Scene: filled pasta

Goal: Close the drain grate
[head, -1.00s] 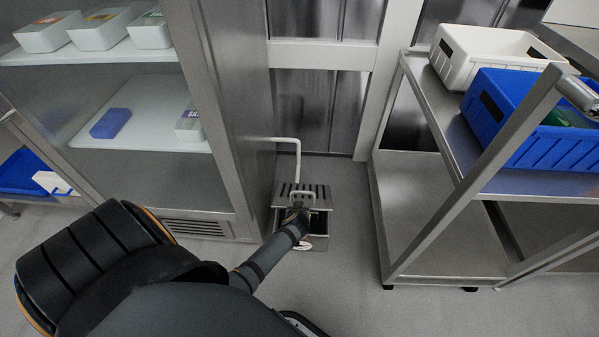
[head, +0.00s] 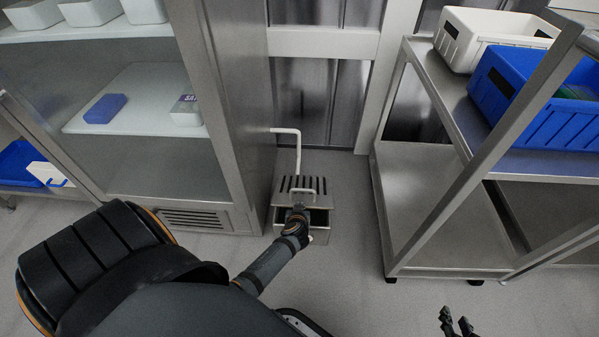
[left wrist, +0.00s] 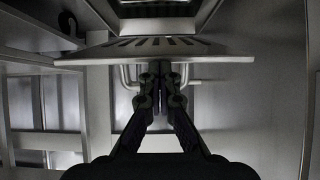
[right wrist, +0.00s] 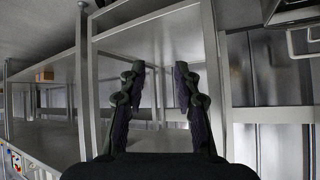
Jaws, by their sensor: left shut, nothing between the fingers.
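The drain grate (head: 287,186) is a slotted steel plate with a bent handle. It stands tilted up at the back of the steel drain box (head: 321,236), and a dark opening (head: 320,216) shows below it. My left gripper (head: 299,212) is at the grate's near side and partly hides the opening. In the left wrist view, the left gripper (left wrist: 160,72) is shut and empty, close to the grate (left wrist: 200,48), with the handle (left wrist: 126,76) behind its fingertips. I cannot tell whether they touch. My right gripper (head: 456,322) is open and empty, also in the right wrist view (right wrist: 160,75).
A steel cabinet (head: 228,120) stands close left of the drain. A white pipe (head: 298,150) comes down behind it. A steel cart (head: 420,190) with a blue bin (head: 520,130) and a white bin (head: 480,25) stands on the right. Floor (head: 350,240) between them is clear.

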